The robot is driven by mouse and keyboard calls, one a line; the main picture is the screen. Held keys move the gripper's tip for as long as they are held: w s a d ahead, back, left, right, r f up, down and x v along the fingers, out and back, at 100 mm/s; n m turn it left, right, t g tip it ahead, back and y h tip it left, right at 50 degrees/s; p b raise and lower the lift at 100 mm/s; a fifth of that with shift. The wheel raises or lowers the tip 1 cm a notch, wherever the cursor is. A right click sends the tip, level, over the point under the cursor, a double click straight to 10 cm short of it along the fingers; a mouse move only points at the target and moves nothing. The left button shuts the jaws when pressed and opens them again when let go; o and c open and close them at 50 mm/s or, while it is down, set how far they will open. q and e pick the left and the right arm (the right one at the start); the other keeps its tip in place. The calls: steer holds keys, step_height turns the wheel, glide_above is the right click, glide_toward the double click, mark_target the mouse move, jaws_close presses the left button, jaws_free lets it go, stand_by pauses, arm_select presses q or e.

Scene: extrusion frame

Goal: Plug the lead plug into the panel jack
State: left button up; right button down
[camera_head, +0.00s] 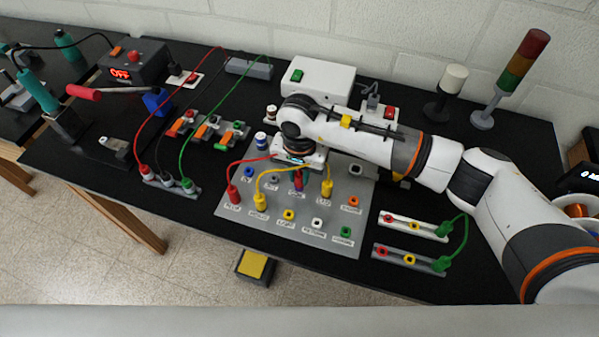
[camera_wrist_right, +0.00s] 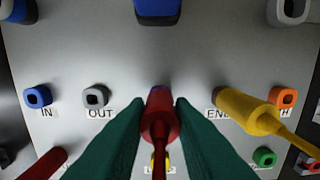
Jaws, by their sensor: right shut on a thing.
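The grey jack panel (camera_head: 335,235) lies on the black bench. My right gripper (camera_wrist_right: 160,110) is shut on a red lead plug (camera_wrist_right: 160,118), with teal fingers on either side. The plug's front end covers most of a dark bluish jack (camera_wrist_right: 160,89) in the row between the OUT jack and a yellow plug; how far it is in, I cannot tell. In the head view the red plug (camera_head: 298,178) shows just below the right hand, above the panel. Its red cable arches left to another red plug (camera_head: 232,195) on the panel. My left gripper is not in view.
A yellow lead joins two yellow plugs (camera_head: 258,205) (camera_head: 327,190) on the panel, one close beside the held plug. A grey OUT jack (camera_wrist_right: 95,97) and an orange jack (camera_wrist_right: 283,97) show uncovered. Two jack strips (camera_head: 412,226) with a green lead lie to the right.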

mark_target(300, 173)
stand_by(0.6)
steer(key=shift+b, duration=0.5)
steer(key=shift+f, duration=0.2)
steer(key=c, duration=1.2)
jaws_free()
steer(key=shift+o, duration=0.2)
steer(key=shift+r, duration=0.1)
step_height(300, 173, up, 12)
steer(key=b, duration=0.3)
